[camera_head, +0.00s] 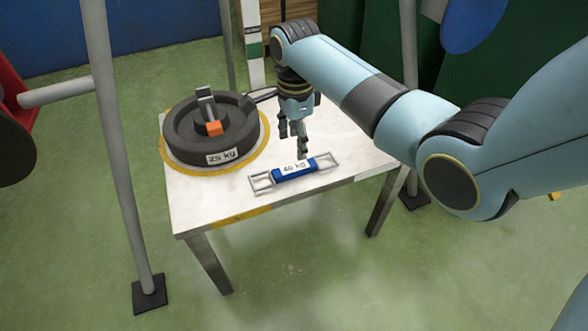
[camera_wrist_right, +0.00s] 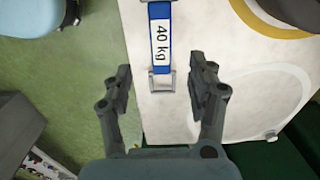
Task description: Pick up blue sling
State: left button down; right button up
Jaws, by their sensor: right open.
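The blue sling (camera_head: 283,171) is a short blue band with a white "40 kg" label and a grey metal loop at each end. It lies flat near the front edge of the white table (camera_head: 215,205). In the right wrist view the sling (camera_wrist_right: 153,42) is at the top, with one loop between the lines of my fingers. My right gripper (camera_head: 294,150) is open and empty, pointing down just behind and above the sling in the head view. In the wrist view its fingers (camera_wrist_right: 161,85) are spread wide. My left gripper is not in view.
A dark round weight (camera_head: 175,137) marked "25 kg", with an orange part on top, sits in a yellow ring at the table's left. A grey post (camera_head: 115,150) stands in front of the table's left side. The table's right part is clear.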

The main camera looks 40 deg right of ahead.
aim_at(294, 167)
notch_tip(294, 167, down, 5)
jog(key=shift+f+b, duration=0.2)
jog(key=shift+b, duration=0.9)
notch_tip(294, 167, down, 3)
jog(key=shift+r+b, duration=0.1)
jog(key=shift+b, duration=0.7)
jog(key=shift+f, duration=0.45)
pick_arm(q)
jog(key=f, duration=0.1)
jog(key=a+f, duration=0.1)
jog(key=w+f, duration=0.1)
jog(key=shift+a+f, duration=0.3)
pick_arm(e)
jog(key=shift+r, duration=0.1)
grip_shut()
